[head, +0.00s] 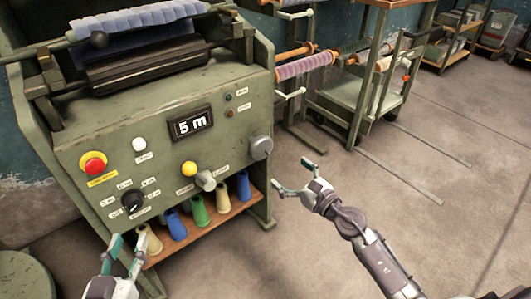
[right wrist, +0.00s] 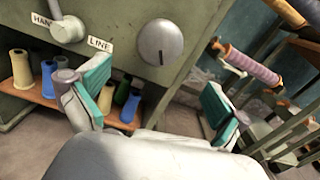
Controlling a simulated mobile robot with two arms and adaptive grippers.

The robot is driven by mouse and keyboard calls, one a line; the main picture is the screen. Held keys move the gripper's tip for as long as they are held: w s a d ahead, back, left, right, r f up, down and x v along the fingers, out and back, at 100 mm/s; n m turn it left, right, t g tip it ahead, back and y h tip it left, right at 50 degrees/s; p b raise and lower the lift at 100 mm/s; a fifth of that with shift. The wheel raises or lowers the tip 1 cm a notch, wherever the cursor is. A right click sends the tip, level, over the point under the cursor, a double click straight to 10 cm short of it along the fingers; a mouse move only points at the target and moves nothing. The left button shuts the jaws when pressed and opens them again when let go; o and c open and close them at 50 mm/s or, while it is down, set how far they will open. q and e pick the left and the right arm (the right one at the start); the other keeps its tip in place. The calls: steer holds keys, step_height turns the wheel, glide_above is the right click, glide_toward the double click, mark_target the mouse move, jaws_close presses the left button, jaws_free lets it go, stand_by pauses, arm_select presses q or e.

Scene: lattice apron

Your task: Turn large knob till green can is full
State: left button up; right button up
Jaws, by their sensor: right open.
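The large grey round knob (head: 261,148) is at the right end of the machine's front panel. In the right wrist view the knob (right wrist: 160,42) shows a dark pointer mark, above and between the fingers. My right gripper (head: 292,177) is open and empty, below and right of the knob, apart from it. My left gripper (head: 126,252) is open at the bottom left, in front of the panel's lower edge; nothing shows between its fingers. I see no clear green can; a green cone-shaped spool (head: 198,211) stands on the shelf under the panel.
A lit display (head: 191,124) reads "5 m". The panel also holds a lever switch (head: 206,181), yellow button (head: 189,168), black selector (head: 132,202) and red stop button (head: 93,164). Several spools line the wooden shelf (head: 232,211).

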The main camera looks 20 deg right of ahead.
mark_target(264, 151)
steer(key=x, duration=0.5)
steer(key=shift+w+a, duration=0.1)
steer(key=shift+w, duration=0.2)
steer(key=b+x, duration=0.1)
steer(key=x, duration=0.4)
steer(key=shift+w+a+f, duration=0.1)
steer(key=shift+w+a, duration=0.05)
steer(key=shift+w, duration=0.2)
steer(key=shift+w+a+b, duration=0.25)
steer(key=shift+w+b, duration=0.05)
steer(key=shift+w, duration=0.3)
arm_select(q)
steer(key=r+t, duration=0.1)
steer(key=r, duration=0.1)
steer(key=r+t, duration=0.1)
steer(key=r, duration=0.1)
steer(key=d+r+t+h, duration=0.1)
steer(key=r, duration=0.1)
steer(key=shift+t, duration=0.4)
